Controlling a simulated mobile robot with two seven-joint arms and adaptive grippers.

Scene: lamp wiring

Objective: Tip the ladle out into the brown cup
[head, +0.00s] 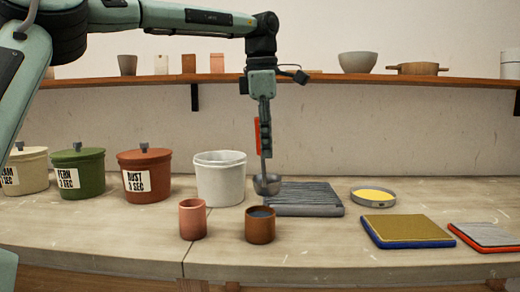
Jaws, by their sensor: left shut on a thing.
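My left gripper (265,125) is shut on the upright handle of the ladle and points straight down. The ladle's grey bowl (267,185) hangs just right of the white bucket (220,180), above and behind the brown cup (260,229). The bowl looks level; I cannot see what it holds. The brown cup stands upright near the table's front, with a dark bluish surface visible inside. A pinkish cup (193,221) stands to its left. My right gripper is not in view.
Lidded cream (28,170), green (79,172) and rust (144,177) buckets stand at left. A grey ribbed mat (305,199) lies right of the ladle, then a yellow-filled dish (373,197) and two flat pads (408,231). A shelf (330,79) runs behind.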

